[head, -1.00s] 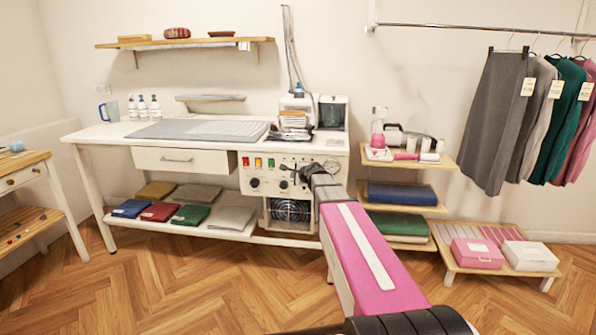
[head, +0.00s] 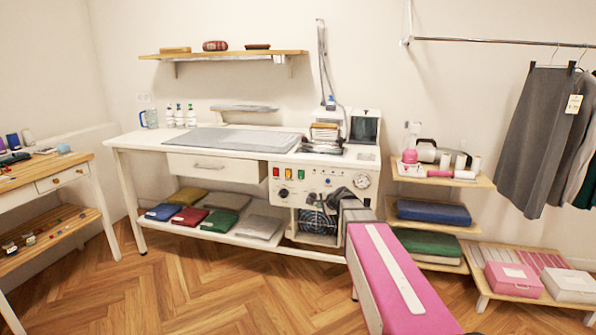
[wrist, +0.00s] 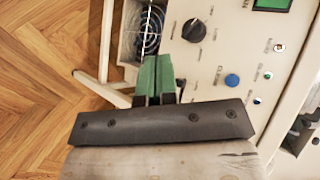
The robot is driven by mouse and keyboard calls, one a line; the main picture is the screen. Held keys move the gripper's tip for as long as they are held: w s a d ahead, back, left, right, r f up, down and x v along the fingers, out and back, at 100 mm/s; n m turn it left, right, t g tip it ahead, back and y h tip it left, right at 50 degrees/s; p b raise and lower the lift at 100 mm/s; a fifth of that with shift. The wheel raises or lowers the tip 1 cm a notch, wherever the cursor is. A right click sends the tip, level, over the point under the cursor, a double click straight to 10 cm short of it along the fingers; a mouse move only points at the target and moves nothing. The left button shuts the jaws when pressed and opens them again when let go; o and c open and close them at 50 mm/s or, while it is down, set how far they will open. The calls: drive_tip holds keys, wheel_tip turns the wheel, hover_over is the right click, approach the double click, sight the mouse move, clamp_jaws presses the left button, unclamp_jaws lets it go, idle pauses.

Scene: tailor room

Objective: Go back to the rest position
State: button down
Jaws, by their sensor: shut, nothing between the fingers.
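My gripper (wrist: 155,78) shows in the wrist view with its two green fingers pressed together, shut and empty. The fingers point at the front of a white machine panel (wrist: 213,62), close to a black knob and a round fan grille. In the head view my pink and grey arm reaches away from the lower right, and my gripper (head: 328,199) is a small dark shape in front of the panel below the worktop. Whether the fingertips touch the panel I cannot tell.
The white worktable (head: 243,200) carries a grey pad (head: 235,140) and has folded cloths on its lower shelf. A small shelf unit (head: 440,181) stands right of my arm, with a low rack (head: 484,291) holding boxes beyond. A wooden table (head: 78,184) is at left. Open floor lies in front.

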drive_tip(key=s+d+f+n+g+h, duration=0.1)
drive_tip(key=s+f+n+g, duration=0.2)
drive_tip(key=s, duration=0.6)
drive_tip(key=s+f+n+g+h, duration=0.2)
drive_tip(key=s+f+n, duration=0.4)
drive_tip(key=s, duration=0.4)
drive_tip(key=s+d+f+n+g+h, duration=0.1)
drive_tip(key=s+f+n+g, duration=0.3)
drive_tip(key=s, duration=0.6)
wheel_tip(320, 180, down, 2)
drive_tip(key=shift+s+d+f+n+g+h, duration=0.1)
drive_tip(key=shift+s+d+n+g+h, duration=0.05)
drive_tip(key=shift+d+n+g+h, duration=0.2)
